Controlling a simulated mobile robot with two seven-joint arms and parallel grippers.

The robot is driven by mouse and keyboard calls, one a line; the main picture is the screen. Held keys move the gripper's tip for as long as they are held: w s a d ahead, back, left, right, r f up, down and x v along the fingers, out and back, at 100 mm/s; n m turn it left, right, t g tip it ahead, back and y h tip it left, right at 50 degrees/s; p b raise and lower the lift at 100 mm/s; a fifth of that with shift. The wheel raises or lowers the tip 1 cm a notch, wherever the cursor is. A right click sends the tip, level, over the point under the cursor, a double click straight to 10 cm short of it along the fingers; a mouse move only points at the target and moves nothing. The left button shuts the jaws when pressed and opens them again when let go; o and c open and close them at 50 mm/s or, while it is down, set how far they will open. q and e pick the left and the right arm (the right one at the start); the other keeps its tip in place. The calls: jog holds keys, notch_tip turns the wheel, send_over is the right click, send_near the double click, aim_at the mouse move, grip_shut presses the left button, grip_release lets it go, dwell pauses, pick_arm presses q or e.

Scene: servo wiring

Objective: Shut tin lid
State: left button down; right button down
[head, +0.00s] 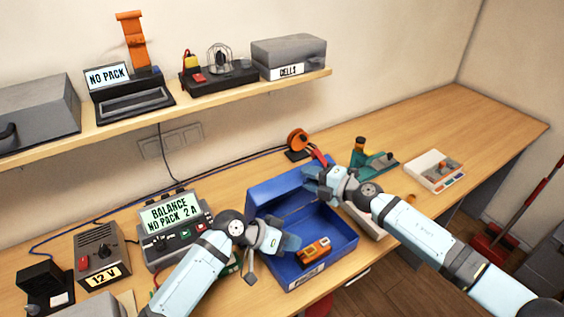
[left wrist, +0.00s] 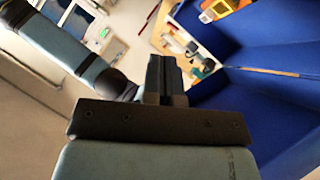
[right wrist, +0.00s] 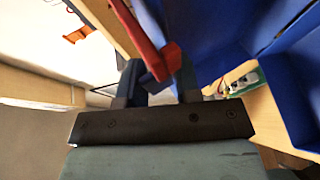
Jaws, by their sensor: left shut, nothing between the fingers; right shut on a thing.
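The blue tin (head: 345,243) sits on the bench with its blue lid (head: 262,195) standing raised at the back. An orange pack-like item (head: 313,252) lies inside, toward the front; it also shows in the left wrist view (left wrist: 222,8). My right gripper (head: 318,182) is at the lid's upper right corner. In the right wrist view its fingers (right wrist: 160,80) are shut on a red bar (right wrist: 145,45) beside the blue lid. My left gripper (head: 272,255) is shut and empty near the tin's left side; its fingers (left wrist: 165,75) meet in the left wrist view.
A balance charger (head: 172,225) and a 12 V supply (head: 102,252) stand left of the tin. An orange spool (head: 298,142), a teal tool (head: 372,162) and a white tray (head: 434,170) stand behind and right. The bench's far right is clear.

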jog(key=shift+f, duration=0.1)
pick_arm(q)
jog(key=w+r+m+g+y, duration=0.35)
jog(key=w+r+g, duration=0.35)
jog(key=w+r, duration=0.8)
jog(key=w+a+r+t+y, duration=0.2)
jog(key=w+a+r+y, duration=0.35)
jog(key=w+a, duration=0.2)
jog(key=shift+n, duration=0.35)
jog(key=x, duration=0.4)
jog(key=d+x, duration=0.1)
jog(key=x, duration=0.2)
jog(key=s+x, duration=0.1)
jog(key=x, duration=0.3)
jog(key=shift+s+d+f, duration=0.1)
jog(key=shift+s+d, duration=0.05)
jog(key=shift+d, duration=0.1)
jog(key=shift+s+d+f, duration=0.15)
jog(key=shift+s+d, duration=0.05)
jog(key=shift+s, duration=0.1)
